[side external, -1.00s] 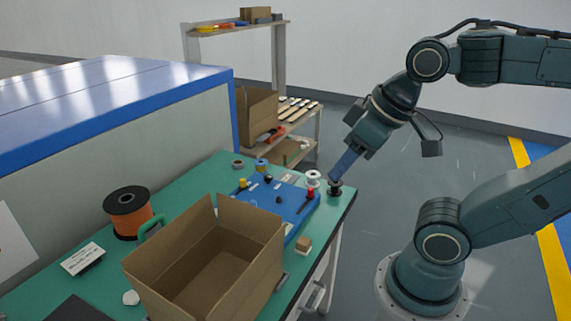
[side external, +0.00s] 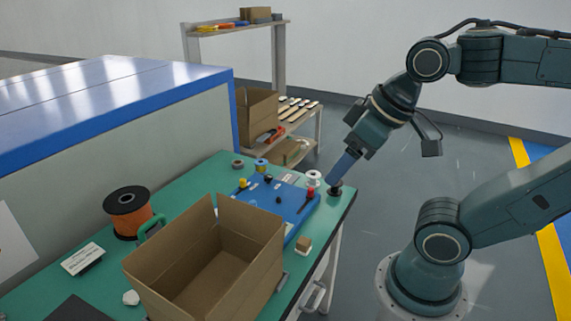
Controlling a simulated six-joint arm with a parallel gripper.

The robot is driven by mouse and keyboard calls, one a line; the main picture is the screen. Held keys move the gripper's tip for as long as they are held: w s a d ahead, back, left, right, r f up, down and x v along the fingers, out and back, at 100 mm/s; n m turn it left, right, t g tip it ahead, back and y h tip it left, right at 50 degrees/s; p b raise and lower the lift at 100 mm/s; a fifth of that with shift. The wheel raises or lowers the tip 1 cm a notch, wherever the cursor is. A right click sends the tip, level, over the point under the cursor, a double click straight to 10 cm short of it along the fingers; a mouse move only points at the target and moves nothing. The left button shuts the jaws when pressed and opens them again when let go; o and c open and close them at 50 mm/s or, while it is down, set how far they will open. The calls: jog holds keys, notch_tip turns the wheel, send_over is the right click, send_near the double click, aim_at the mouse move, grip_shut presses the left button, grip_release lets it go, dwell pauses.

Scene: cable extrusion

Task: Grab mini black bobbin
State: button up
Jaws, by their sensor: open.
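The mini black bobbin (side external: 335,191) stands on the green table top near its far right corner. My gripper (side external: 333,181) comes down at a slant from the upper right, and its tip is right at the top of the bobbin. The gripper is open. The fingertips are small and partly merge with the dark bobbin, so I cannot tell whether they touch it or sit around it.
A white spool (side external: 313,178) stands just left of the bobbin. A blue board (side external: 283,202) with small parts lies beside it. An open cardboard box (side external: 215,262) and a large orange spool (side external: 130,212) stand nearer on the green table (side external: 190,192). Free floor lies to the right.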

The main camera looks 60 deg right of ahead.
jog(key=shift+o, duration=0.3)
jog(key=w+d+m+g+h, duration=0.1)
jog(key=w+d+m+g, duration=0.1)
jog(key=w+d+m, duration=0.45)
jog(key=m+g+y, duration=0.1)
jog(key=m+g, duration=0.3)
jog(key=m, duration=0.6)
send_over(335, 187)
jog(key=d, duration=0.3)
notch_tip(335, 187, down, 21)
jog(key=shift+w+a+f+n, duration=0.2)
jog(key=shift+w+a+n, duration=0.05)
jog(key=shift+w, duration=0.2)
jog(key=shift+f, duration=0.1)
jog(key=shift+f, duration=4.15)
